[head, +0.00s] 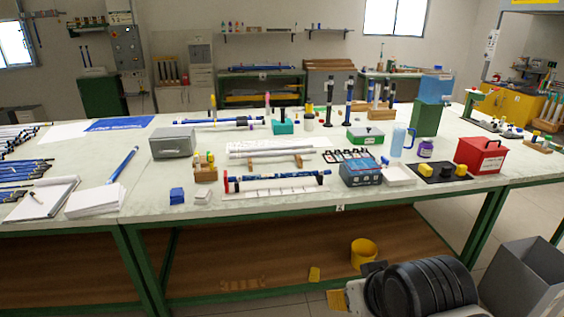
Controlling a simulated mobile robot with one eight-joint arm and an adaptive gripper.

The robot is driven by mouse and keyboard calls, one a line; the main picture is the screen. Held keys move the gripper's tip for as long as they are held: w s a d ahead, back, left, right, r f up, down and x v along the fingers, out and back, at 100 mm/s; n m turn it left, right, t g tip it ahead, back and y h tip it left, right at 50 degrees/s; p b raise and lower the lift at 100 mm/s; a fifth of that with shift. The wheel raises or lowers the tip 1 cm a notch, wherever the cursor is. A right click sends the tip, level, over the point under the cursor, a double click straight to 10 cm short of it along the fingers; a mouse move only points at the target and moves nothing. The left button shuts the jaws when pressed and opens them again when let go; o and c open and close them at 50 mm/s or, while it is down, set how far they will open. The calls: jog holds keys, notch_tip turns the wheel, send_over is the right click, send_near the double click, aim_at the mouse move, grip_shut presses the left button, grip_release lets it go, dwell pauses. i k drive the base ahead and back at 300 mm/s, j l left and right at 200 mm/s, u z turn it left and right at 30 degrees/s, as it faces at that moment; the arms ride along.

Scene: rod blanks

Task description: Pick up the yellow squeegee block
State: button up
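Two small yellow blocks sit on a black mat (443,176) at the right of the bench: one at the mat's left (425,170) and one at its right (460,170). They are too small to tell which is the squeegee block. A further yellow piece (337,299) shows beside the end of my arm at the bottom. My gripper (352,292) is low in front of the bench, partly hidden by my black ribbed arm. I cannot tell whether it holds that yellow piece.
A red box (481,155) stands right of the mat, and a white tray (397,175) and blue box (360,173) left of it. A purple-labelled jar (426,148) is behind. A yellow bucket (363,253) is on the lower shelf. A grey bin (522,282) stands at lower right.

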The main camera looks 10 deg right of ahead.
aim_at(461, 170)
jog(key=i, duration=0.2)
jog(key=z, duration=1.4)
jog(key=i+l, duration=0.2)
jog(key=i, duration=0.35)
jog(key=i+l+u, duration=0.1)
jog(key=i+l, duration=0.15)
jog(key=i, duration=0.3)
jog(key=i+l, duration=0.25)
jog(key=i, duration=0.3)
jog(key=i+l+u, duration=0.1)
jog(key=i+l, duration=0.2)
jog(key=i, duration=0.25)
jog(key=i+l, duration=0.3)
jog(key=i, duration=0.25)
jog(key=j+u, duration=0.05)
